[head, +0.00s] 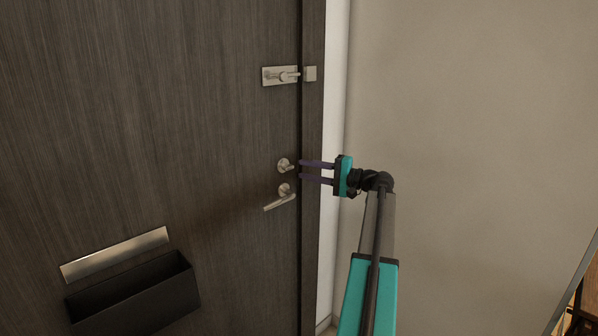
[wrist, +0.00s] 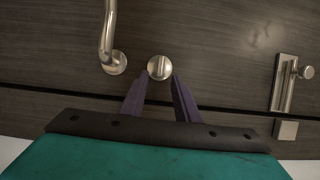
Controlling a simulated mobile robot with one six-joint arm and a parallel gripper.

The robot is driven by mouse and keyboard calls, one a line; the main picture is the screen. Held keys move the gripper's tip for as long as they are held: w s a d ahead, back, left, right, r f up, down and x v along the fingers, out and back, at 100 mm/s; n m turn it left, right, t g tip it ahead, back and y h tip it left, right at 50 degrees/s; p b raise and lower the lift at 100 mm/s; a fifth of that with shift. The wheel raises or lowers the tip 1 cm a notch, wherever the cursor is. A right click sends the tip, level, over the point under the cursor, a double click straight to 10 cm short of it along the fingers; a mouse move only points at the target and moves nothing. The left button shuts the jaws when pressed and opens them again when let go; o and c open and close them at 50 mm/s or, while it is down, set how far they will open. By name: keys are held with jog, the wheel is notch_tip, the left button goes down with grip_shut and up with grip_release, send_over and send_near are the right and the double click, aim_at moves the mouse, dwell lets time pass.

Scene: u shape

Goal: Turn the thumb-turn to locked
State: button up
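The thumb-turn (head: 285,165) is a small round metal knob on the dark wood door, just above the lever handle (head: 281,198). In the wrist view the thumb-turn (wrist: 159,67) lies straight ahead, its raised grip running along the up-down line of that picture. My gripper (head: 301,170) is to the right of the thumb-turn in the head view, with its purple fingers pointing at the door. In the wrist view my gripper (wrist: 158,80) has its fingers apart with nothing between them, the tips just short of the knob. Whether a fingertip touches the knob, I cannot tell.
A mail slot (head: 115,255) and a black box (head: 135,300) are low on the left. A bare wall (head: 470,130) is on the right.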

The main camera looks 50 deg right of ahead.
jog(key=b+v, duration=0.1)
jog(key=v, duration=0.8)
dwell(0.4)
